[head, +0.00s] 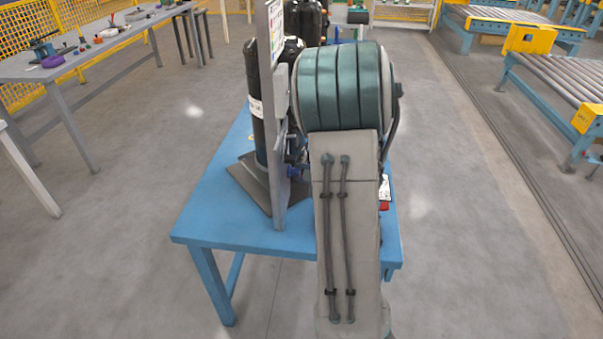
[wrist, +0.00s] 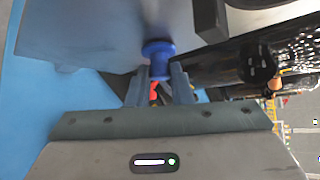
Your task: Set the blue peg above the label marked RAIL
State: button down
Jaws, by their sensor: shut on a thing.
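The blue peg (wrist: 158,50) shows in the wrist view with a wide round head. My gripper (wrist: 162,80) is shut on it, one finger on each side. The head of the peg is close to a grey-blue flat surface (wrist: 95,30); I cannot tell whether they touch. In the head view an upright grey panel (head: 276,130) stands nearly edge-on on the blue table (head: 225,215), with a white printed sheet (head: 275,28) near its top. No label reading RAIL is legible.
A tall black cylinder (head: 256,120) stands just left of the panel. A grey workbench (head: 70,65) with small tools is at far left. Roller conveyors (head: 565,80) are at right. The floor on both sides of the blue table is clear.

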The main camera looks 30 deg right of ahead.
jog(key=shift+s+d+b, duration=0.45)
jog(key=shift+s+d, duration=0.1)
jog(key=shift+d, duration=0.3)
jog(key=shift+s+d+b, duration=0.4)
jog(key=shift+s+d, duration=0.15)
jog(key=shift+d, duration=0.25)
jog(key=shift+s+d+b, duration=0.45)
jog(key=shift+s+d, duration=0.1)
jog(key=shift+d, duration=0.3)
